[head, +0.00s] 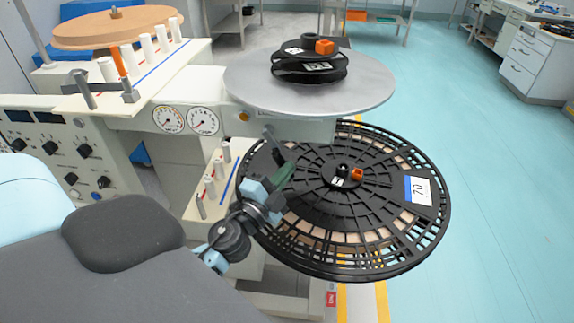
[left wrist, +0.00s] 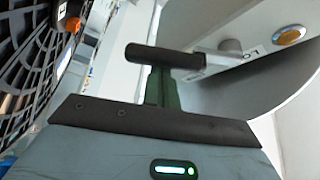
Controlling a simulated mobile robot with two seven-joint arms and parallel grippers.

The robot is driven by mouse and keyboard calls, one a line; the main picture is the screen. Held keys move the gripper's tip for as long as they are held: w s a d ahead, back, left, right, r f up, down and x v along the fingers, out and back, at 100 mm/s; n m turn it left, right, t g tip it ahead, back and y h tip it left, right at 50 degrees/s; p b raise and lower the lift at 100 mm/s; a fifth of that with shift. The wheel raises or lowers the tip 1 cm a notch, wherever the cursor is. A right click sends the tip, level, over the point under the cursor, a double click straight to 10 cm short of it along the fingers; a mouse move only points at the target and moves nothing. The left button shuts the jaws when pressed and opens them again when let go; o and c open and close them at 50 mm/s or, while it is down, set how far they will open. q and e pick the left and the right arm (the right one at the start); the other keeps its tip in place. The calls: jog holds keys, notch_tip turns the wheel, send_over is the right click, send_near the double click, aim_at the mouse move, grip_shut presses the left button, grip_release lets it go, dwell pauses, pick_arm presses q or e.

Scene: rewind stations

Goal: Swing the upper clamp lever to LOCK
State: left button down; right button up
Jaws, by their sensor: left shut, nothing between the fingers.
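A lever with a black grip (left wrist: 165,57) and a grey hub (left wrist: 228,47) sticks out from a pale panel in the left wrist view. In the head view the dark lever (head: 269,133) shows small below the upper metal platter. My left gripper (head: 286,175) is under the platter, over the lower black reel. Its dark green fingers (left wrist: 160,88) are shut with nothing between them. In the left wrist view their tips end right by the black grip; I cannot tell whether they touch. My right gripper is not in view.
The round metal platter (head: 370,88) with small black reels (head: 309,68) overhangs the gripper. A large black reel (head: 400,235) with a "70" label lies below and right. White posts (head: 218,168) stand left of the gripper. An amber button (left wrist: 290,35) sits beside the lever.

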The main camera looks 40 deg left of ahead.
pick_arm(q)
jog(key=shift+s+a+f+m+g, duration=0.15)
jog(key=shift+s+a+f, duration=0.15)
jog(key=shift+a, duration=0.2)
jog(key=shift+s+a+f+m+g, duration=0.1)
jog(key=shift+s+a+f+m, duration=0.1)
jog(key=shift+s+a, duration=0.25)
jog(key=shift+s+a+f+m+g, duration=0.1)
jog(key=shift+s+a+f+m, duration=0.1)
jog(key=shift+a, duration=0.45)
dwell(0.3)
